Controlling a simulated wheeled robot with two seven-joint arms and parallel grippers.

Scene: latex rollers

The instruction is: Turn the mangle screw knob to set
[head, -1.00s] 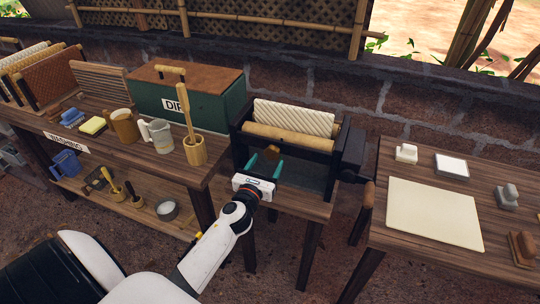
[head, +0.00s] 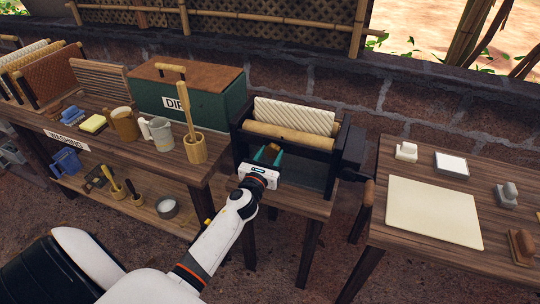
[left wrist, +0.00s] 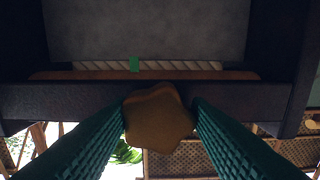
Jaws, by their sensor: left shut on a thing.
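The mangle (head: 240,157) has a dark frame with a ridged cream roller (head: 293,116) above a smooth wooden roller (head: 287,137). Its brown, lobed screw knob (left wrist: 158,118) shows large in the left wrist view, in front of the frame's dark crossbar. My left gripper (head: 267,155) is at the front of the mangle. Its green fingers are shut on the knob, one finger on each side of it. In the head view the knob is mostly hidden by the fingers. My right gripper is not in view.
A crank with a wooden handle (head: 368,193) hangs at the mangle's right side. A table with a cream sheet (head: 433,211) stands at right. At left, a bench holds mugs (head: 157,134), a wooden pot with a stick (head: 195,148) and a green box (head: 215,106).

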